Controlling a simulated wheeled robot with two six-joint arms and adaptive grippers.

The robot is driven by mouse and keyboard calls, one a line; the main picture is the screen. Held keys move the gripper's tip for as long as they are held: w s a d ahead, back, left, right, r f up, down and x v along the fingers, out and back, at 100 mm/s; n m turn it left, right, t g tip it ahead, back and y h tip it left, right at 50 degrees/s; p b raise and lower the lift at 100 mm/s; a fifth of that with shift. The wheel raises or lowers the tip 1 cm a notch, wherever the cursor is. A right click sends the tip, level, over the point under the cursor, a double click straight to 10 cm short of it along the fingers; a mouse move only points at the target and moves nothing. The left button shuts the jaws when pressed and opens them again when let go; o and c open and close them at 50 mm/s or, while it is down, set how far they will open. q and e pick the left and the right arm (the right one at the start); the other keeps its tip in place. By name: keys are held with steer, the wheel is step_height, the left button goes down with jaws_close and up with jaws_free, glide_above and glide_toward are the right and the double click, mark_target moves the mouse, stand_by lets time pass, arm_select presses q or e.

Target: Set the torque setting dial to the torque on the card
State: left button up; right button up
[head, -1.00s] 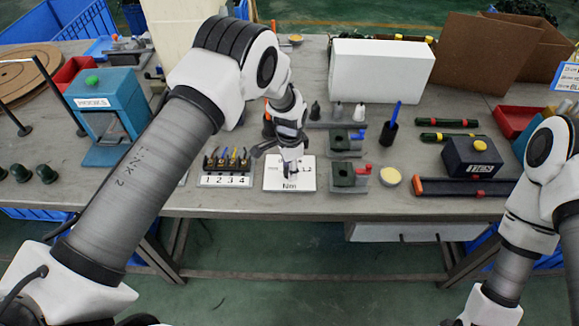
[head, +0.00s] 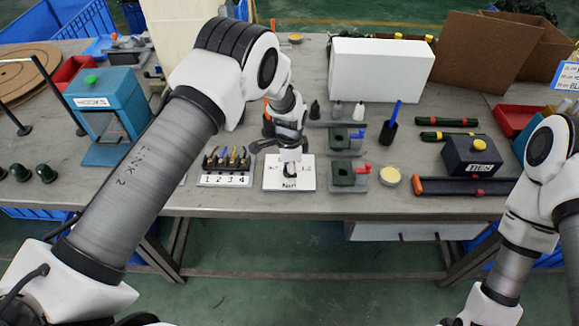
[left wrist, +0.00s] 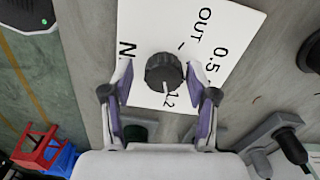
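The torque dial is a dark round knob (left wrist: 164,73) on a white plate (left wrist: 225,22), which also lies near the bench's front edge in the head view (head: 270,183). The plate reads OUT, 0.5 and 1.2, with part of another label by the left finger. The knob's pale pointer line appears to face the 1.2 mark. My left gripper (left wrist: 161,70) is open, with one finger on each side of the knob and a visible gap at each. It reaches down over the plate in the head view (head: 290,168). My right gripper is out of view.
A numbered holder (head: 226,180) stands just left of the plate. Grey fixtures with green blocks (head: 342,174) stand close on its right. A card (head: 567,77) at the far right has text too small to read. A white box (head: 381,77) stands behind.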

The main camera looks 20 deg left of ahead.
arm_select(q)
steer(key=shift+w+r, duration=0.1)
steer(key=shift+w, duration=0.1)
steer(key=shift+r, duration=0.25)
step_height(320, 180, up, 12)
steer(key=shift+f, duration=0.25)
steer(key=shift+f, duration=0.1)
